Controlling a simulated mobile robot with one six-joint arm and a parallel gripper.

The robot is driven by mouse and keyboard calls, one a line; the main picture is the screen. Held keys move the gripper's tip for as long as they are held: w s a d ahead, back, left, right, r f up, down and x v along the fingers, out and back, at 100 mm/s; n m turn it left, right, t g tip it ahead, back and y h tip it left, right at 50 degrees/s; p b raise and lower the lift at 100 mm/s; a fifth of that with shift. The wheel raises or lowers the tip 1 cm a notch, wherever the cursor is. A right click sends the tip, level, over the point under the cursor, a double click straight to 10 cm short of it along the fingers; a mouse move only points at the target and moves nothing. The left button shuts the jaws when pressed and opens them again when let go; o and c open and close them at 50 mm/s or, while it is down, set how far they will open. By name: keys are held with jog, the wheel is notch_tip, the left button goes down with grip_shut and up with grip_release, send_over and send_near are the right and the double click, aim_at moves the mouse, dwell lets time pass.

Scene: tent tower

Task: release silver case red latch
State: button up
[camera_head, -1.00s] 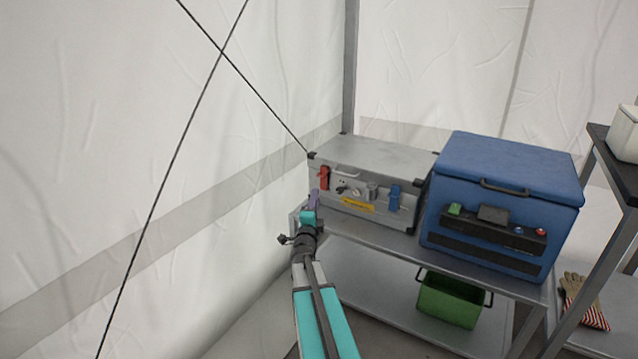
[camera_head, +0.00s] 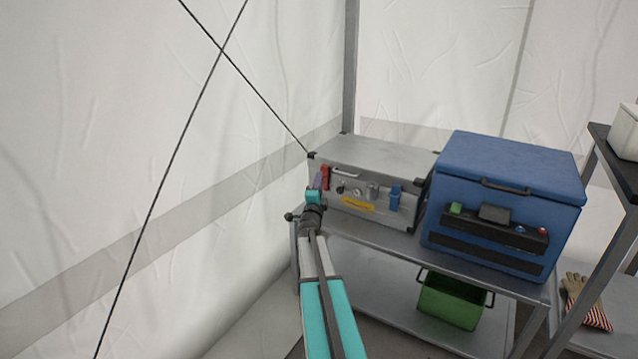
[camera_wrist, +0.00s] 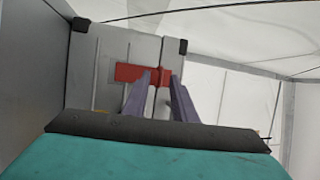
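The silver case (camera_head: 385,156) stands on the shelf unit, its front facing my arm. Its red latch (camera_head: 326,173) is at the left of the front, upright. In the wrist view the red latch (camera_wrist: 129,73) lies across the picture, running behind one purple finger and showing between the two. My gripper (camera_head: 319,181) is at the latch, its fingertips overlapping the latch's lower left part. In the wrist view my gripper (camera_wrist: 161,78) is open, with a narrow gap between the fingers. I cannot tell whether either finger touches the latch.
The case front also has a blue latch (camera_head: 394,197) and a yellow label (camera_head: 358,204). A blue cooler (camera_head: 505,165) stands close at the right. The metal shelf (camera_head: 375,237) runs below them, a green bin (camera_head: 452,302) underneath. White tent wall (camera_head: 90,130) is at the left.

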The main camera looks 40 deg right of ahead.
jog(key=shift+w+d+r, duration=0.15)
jog(key=shift+w+d, duration=0.2)
jog(key=shift+d, duration=0.1)
grip_shut()
dwell(1.3)
